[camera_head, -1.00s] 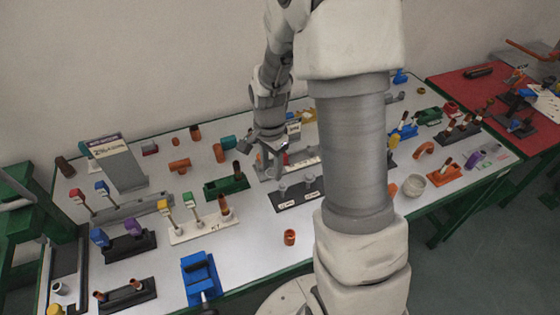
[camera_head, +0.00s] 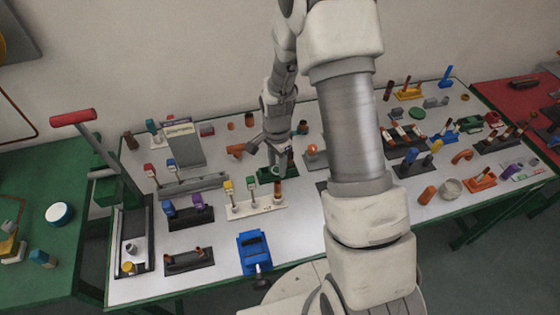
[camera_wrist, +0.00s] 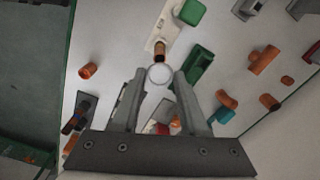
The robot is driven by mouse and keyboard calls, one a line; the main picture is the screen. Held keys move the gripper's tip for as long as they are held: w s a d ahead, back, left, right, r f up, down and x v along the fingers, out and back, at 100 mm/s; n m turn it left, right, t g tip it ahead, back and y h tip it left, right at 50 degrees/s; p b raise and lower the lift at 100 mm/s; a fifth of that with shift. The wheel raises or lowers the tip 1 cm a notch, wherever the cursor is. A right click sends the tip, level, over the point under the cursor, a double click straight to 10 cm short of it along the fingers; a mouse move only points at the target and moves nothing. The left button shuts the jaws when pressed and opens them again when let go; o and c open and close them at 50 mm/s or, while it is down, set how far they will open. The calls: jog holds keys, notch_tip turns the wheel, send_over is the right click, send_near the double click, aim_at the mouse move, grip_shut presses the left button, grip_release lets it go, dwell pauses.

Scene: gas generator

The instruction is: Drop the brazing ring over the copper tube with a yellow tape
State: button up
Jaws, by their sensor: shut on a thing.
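My gripper (camera_wrist: 159,74) is shut on a thin pale ring (camera_wrist: 159,66), held between its fingertips in the wrist view. Just beyond the ring in that view is a copper tube (camera_wrist: 160,47) with a dark open top, at the end of a white stand (camera_wrist: 153,40). The ring appears beside the tube's top in the picture; I cannot tell its height above it. In the head view my gripper (camera_head: 277,163) is over the green holder, behind the white stand (camera_head: 247,210) and its copper tube (camera_head: 277,190). Yellow tape cannot be made out on this tube.
A green holder (camera_wrist: 201,62) is close to the right of the tube. A loose copper cup (camera_wrist: 88,71) lies to the left. A blue vise (camera_head: 254,250) stands at the table's front. An orange tee (camera_wrist: 264,60) lies farther right in the wrist view.

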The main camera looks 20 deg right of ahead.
aim_at(277, 182)
jog(key=shift+f, duration=0.1)
dwell(0.3)
jog(key=shift+f+b, duration=2.35)
jog(key=shift+f+b, duration=0.2)
jog(key=shift+b, duration=0.25)
jog(key=shift+f+b, duration=0.65)
jog(key=shift+f, duration=0.15)
jog(key=o, duration=0.9)
notch_tip(277, 182, up, 17)
jog(key=shift+r, duration=0.2)
